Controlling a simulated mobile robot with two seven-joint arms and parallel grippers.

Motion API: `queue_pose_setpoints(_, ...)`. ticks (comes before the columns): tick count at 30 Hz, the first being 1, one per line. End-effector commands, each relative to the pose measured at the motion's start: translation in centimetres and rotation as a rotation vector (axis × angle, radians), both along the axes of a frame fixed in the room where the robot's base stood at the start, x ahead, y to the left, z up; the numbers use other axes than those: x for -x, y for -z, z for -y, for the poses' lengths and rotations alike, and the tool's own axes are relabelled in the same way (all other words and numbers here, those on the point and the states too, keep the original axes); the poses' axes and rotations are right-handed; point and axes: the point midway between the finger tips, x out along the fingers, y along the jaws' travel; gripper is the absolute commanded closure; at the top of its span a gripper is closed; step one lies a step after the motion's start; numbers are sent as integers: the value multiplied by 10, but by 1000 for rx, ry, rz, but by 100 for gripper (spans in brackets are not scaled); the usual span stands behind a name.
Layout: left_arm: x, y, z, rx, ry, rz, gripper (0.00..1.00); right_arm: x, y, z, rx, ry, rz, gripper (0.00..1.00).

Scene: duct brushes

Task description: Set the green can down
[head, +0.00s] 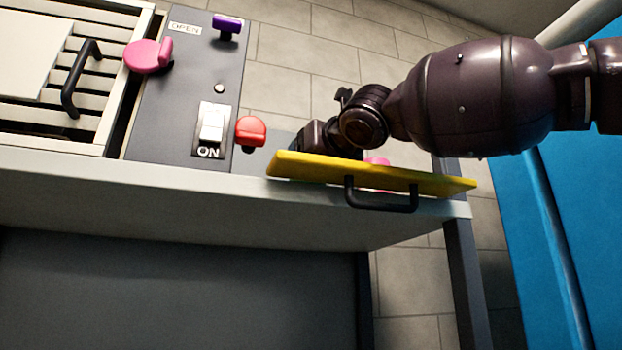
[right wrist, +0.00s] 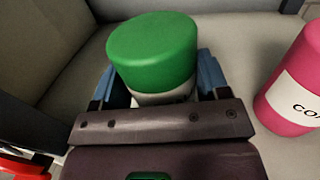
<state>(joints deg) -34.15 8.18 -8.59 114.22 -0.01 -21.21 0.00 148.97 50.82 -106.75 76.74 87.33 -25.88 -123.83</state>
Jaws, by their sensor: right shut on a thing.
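The green can (right wrist: 153,52) fills the upper middle of the right wrist view. It has a green top and a pale band below. My right gripper (right wrist: 165,92) is shut on it, with a blue finger on each side. In the head view my right gripper (head: 322,140) is over the grey bench, behind a yellow panel, and the can is hidden there. I cannot tell whether the can's base touches a surface. My left gripper is not in view.
A pink can (right wrist: 293,88) with a white label stands close at the right. The yellow panel (head: 400,178) with a black handle rises along the bench's front edge. A red knob (head: 250,131) and a switch (head: 212,125) are left of my gripper.

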Motion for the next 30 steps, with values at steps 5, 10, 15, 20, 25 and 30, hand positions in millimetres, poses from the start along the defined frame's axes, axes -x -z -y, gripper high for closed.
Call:
queue_pose_setpoints(5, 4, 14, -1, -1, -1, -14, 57, -1, 12, 0, 0, 0, 1, 64)
queue_pose_setpoints(10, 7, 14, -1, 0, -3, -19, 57, 0, 10, 1, -1, 0, 2, 64)
queue_pose_setpoints(15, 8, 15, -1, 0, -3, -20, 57, 0, 13, 1, 0, 0, 1, 64)
queue_pose_setpoints(20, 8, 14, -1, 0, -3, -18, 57, -1, 15, 0, 0, 1, -1, 18)
queue_pose_setpoints(25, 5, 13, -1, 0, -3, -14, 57, -1, 15, 0, 0, 0, -1, 6)
queue_pose_setpoints(30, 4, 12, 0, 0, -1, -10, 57, -1, 15, 0, 0, 0, -1, 6)
